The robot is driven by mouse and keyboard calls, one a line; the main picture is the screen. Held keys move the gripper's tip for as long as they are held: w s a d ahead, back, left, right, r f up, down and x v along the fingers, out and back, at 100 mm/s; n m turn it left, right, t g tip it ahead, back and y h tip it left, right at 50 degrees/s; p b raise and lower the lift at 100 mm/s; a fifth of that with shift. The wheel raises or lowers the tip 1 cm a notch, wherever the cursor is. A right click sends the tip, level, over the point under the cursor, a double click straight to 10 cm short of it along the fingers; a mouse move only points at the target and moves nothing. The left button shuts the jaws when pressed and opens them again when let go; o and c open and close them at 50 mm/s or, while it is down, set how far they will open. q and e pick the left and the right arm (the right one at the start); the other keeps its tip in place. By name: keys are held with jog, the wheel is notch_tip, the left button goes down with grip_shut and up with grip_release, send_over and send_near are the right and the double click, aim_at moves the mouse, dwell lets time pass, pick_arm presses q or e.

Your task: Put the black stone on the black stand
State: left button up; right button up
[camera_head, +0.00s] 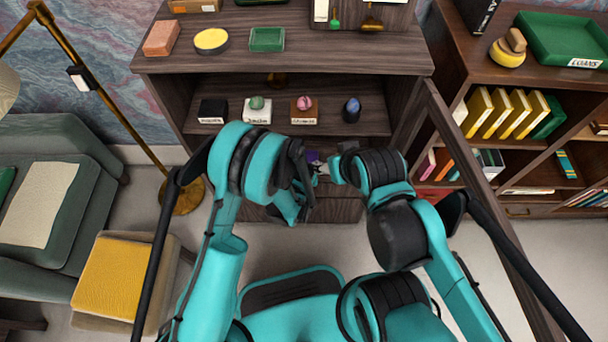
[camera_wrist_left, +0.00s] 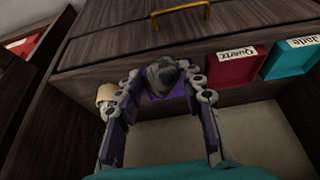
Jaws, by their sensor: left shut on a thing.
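A dark grey, rounded stone (camera_wrist_left: 161,70) is between the fingertips of my left gripper (camera_wrist_left: 163,84), which is shut on it, in the left wrist view. Something purple shows just below the stone. In the head view the left hand is low in front of the shelf unit, and the stone cannot be made out there. A black stand (camera_head: 212,111) with a white label sits at the left of the middle shelf, with nothing on it. My right gripper (camera_head: 341,168) is partly hidden by its own arm, near the left hand.
To the right on that shelf are a white stand (camera_head: 257,114) with a green stone, a brown stand (camera_head: 304,115) with a pink stone, and a dark blue stone (camera_head: 352,106). Red (camera_wrist_left: 237,67) and teal (camera_wrist_left: 292,57) labelled trays lie beside the left gripper. The shelf unit's top (camera_head: 340,55) overhangs.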

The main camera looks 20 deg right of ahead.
pick_arm(q)
jog(key=shift+s+a+r, duration=0.15)
jog(key=shift+s+r, duration=0.1)
jog(key=shift+s, duration=0.2)
jog(key=shift+a+r, duration=0.1)
jog(key=a+r+n, duration=0.1)
jog(key=a+r, duration=0.4)
jog(key=a, duration=0.5)
jog(key=a+r+n+y, duration=0.1)
jog(key=a+r, duration=0.4)
jog(key=a, duration=0.6)
jog(key=s+a+r+n, duration=0.1)
jog(key=a+r, duration=0.4)
jog(key=a, duration=0.5)
jog(key=shift+a, duration=0.15)
jog(key=shift+r, duration=0.1)
